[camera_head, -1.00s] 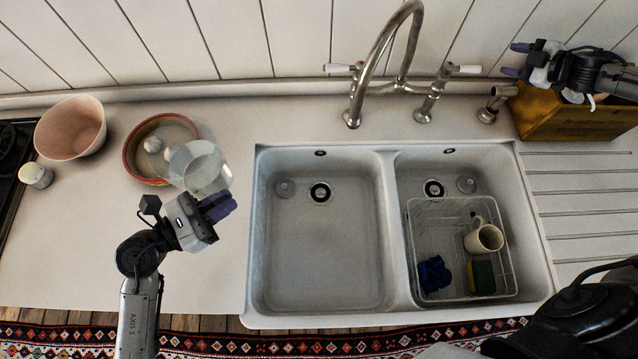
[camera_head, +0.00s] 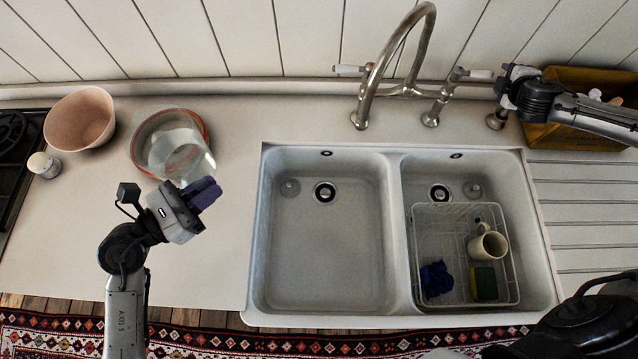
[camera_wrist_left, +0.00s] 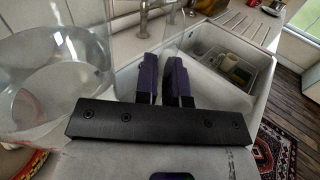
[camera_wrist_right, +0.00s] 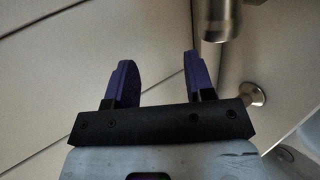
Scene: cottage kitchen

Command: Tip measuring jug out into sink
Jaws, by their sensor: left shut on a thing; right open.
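The clear measuring jug (camera_head: 182,158) is held over the counter left of the sink and overlaps the terracotta-rimmed bowl in the head view. My left gripper (camera_head: 203,193) is shut on the jug at its near right side; the exact grip is hard to see. The transparent jug (camera_wrist_left: 45,85) fills the left of the left wrist view. I cannot tell what is in it. The white double sink (camera_head: 325,250) is to the right of my left gripper, with an empty left basin. My right gripper (camera_head: 503,90) is open and empty near the wall, right of the tap.
A steel bridge tap (camera_head: 372,80) stands behind the sink. A wire rack (camera_head: 447,208) with a mug (camera_head: 487,243) and a sponge (camera_head: 484,284) sits in the right basin. A pink bowl (camera_head: 80,118), a small jar (camera_head: 44,165) and a wooden crate (camera_head: 560,135) are on the counter.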

